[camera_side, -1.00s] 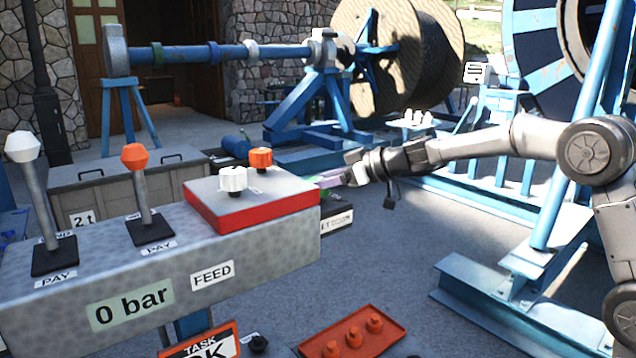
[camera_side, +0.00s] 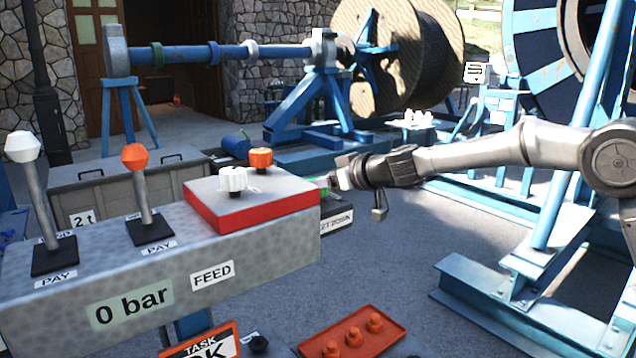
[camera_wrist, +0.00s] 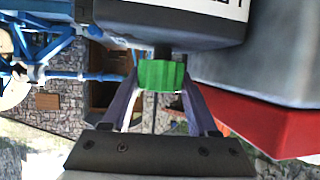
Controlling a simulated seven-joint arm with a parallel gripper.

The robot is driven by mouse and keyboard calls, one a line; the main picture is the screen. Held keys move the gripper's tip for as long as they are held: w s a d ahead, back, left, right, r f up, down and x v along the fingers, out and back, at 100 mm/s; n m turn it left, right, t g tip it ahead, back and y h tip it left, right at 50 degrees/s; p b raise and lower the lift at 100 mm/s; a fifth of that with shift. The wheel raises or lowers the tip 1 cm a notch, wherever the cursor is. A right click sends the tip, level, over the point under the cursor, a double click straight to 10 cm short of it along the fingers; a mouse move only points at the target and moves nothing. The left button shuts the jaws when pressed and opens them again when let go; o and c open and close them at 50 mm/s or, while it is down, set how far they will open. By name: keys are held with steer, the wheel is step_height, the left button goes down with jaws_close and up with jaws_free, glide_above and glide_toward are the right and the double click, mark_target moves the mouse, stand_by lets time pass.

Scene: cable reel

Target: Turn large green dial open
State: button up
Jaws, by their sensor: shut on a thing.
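The green dial (camera_wrist: 161,75) sits on a short dark shaft below a dark box in the wrist view. It lies between the two fingers of my gripper (camera_wrist: 160,84), which are shut on its sides. In the side view, my gripper (camera_side: 330,181) reaches in from the right, behind the right end of the grey console. There the dial is almost wholly hidden behind the console and the gripper. I cannot tell how far the dial is turned.
The grey console (camera_side: 130,260) carries two levers, a red-edged panel (camera_side: 255,208) with white and orange knobs, and a "0 bar" label. A red tray (camera_side: 385,340) stands in front. A dark labelled box (camera_side: 336,222) is just below my gripper.

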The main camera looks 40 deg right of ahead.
steer(key=shift+m+h, duration=0.8)
steer(key=shift+h, duration=0.1)
steer(key=o, duration=1.4)
steer(key=shift+c, duration=0.2)
steer(key=v, duration=1.4)
steer(key=shift+f, duration=0.1)
